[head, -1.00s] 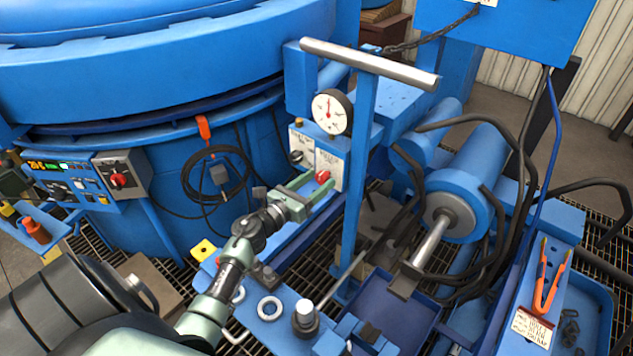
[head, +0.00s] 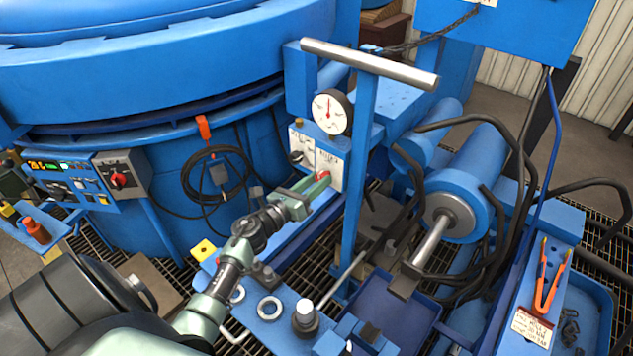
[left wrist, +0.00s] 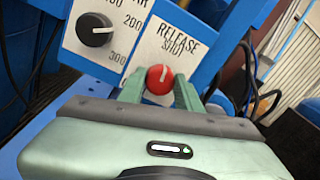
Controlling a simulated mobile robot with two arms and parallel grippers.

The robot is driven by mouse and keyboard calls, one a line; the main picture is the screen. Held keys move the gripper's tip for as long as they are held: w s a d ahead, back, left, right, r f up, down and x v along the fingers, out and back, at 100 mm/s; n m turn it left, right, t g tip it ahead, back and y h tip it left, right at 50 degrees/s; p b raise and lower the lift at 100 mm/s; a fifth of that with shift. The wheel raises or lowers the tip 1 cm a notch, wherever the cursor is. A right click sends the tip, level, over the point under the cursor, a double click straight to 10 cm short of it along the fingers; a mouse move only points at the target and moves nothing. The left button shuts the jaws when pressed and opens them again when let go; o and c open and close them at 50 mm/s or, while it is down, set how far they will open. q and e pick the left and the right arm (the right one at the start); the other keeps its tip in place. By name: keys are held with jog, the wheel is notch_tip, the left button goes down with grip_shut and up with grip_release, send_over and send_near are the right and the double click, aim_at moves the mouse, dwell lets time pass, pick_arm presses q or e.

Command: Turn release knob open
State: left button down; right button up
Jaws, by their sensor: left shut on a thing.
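The red release knob (left wrist: 160,79) is on a white panel (left wrist: 172,45) marked RELEASE and SHUT. Its white pointer line stands nearly upright, leaning slightly right at the top. My left gripper (left wrist: 160,92) has one green finger on each side of the knob and is shut on it. In the head view the left gripper (head: 320,183) reaches the panel below the gauge, and the fingers hide much of the red knob (head: 323,176). My right gripper is not in view.
A black pointer knob (left wrist: 95,29) with a numbered scale sits left of the release knob. A round gauge (head: 332,111) is above the panel. A blue post with a grey crossbar (head: 370,64) stands close to the right. Metal rings (head: 269,308) lie on the blue bench in front.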

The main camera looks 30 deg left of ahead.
pick_arm(q)
jog(key=shift+f+n+t+y+p, duration=0.15)
jog(key=shift+n+p, duration=0.5)
jog(key=shift+n, duration=2.75)
jog(key=shift+n+t+y+p, duration=0.15)
jog(key=shift+n+p, duration=0.45)
jog(key=shift+n, duration=2.8)
jog(key=shift+f+n+y+p, duration=0.15)
jog(key=shift+n+p, duration=0.5)
jog(key=shift+n, duration=2.75)
jog(key=shift+r, duration=0.1)
jog(key=c, duration=1)
grip_release()
jog(key=shift+o, duration=0.2)
jog(key=s, duration=0.8)
jog(key=shift+a, duration=0.3)
